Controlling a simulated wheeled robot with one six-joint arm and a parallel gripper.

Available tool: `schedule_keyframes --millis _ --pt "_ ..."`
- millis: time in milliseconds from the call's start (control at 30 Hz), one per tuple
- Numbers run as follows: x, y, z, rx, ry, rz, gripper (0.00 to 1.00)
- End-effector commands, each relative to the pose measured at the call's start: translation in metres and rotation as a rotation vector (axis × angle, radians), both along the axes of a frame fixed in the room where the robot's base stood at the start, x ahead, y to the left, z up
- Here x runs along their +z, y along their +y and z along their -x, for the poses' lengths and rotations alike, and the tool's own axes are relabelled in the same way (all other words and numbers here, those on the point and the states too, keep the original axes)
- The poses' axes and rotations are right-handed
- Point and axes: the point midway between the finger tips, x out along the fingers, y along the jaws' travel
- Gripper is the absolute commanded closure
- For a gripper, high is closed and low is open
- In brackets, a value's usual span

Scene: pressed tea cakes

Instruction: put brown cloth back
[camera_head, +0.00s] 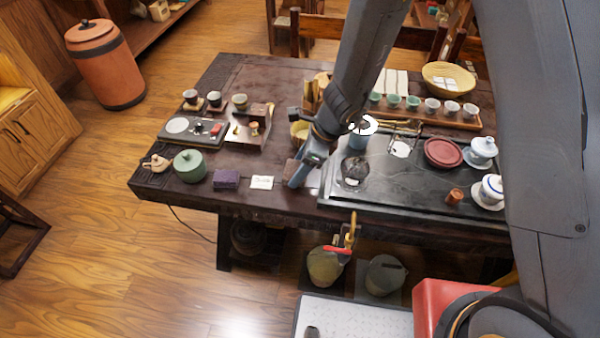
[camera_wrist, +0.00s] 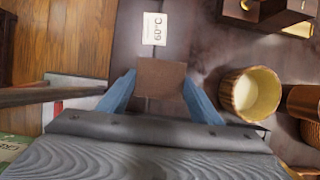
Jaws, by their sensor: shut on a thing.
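A small square brown cloth (camera_wrist: 161,76) sits between the two blue fingertips of my gripper (camera_wrist: 158,88) in the wrist view. My gripper is shut on it. In the head view my gripper (camera_head: 299,176) points down over the front part of the dark tea table (camera_head: 255,82), just left of the black tea tray. The brown cloth (camera_head: 291,167) shows partly beside the fingers there. I cannot tell whether the cloth touches the table.
A white "60°C" card (camera_head: 262,182) and a folded purple cloth (camera_head: 227,179) lie to the left. A green lidded pot (camera_head: 188,165) stands farther left. The black tray (camera_head: 420,196) with teaware is on the right. A wooden cup (camera_wrist: 250,93) stands close right in the wrist view.

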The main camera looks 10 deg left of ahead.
Motion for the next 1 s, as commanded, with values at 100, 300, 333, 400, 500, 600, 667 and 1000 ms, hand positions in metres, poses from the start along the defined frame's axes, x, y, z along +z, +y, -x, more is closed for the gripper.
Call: schedule_keyframes --millis 100,300,333,400,500,600,667,1000 --pt "-0.019 -0.001 0.001 -0.002 0.004 0.001 0.59" --pt "-0.028 -0.001 0.0 -0.001 0.0 0.0 0.59" --pt "-0.028 -0.001 0.0 -0.001 0.0 0.0 0.59" --pt "-0.027 -0.001 0.0 -0.001 0.0 0.0 0.59" --pt "-0.028 -0.001 0.0 -0.001 0.0 0.0 0.59" --pt "-0.03 -0.001 -0.001 -0.001 0.0 0.0 0.59" --pt "-0.031 -0.001 0.0 -0.001 0.0 0.0 0.4" --pt "-0.03 -0.001 0.0 -0.001 0.0 0.0 0.23"
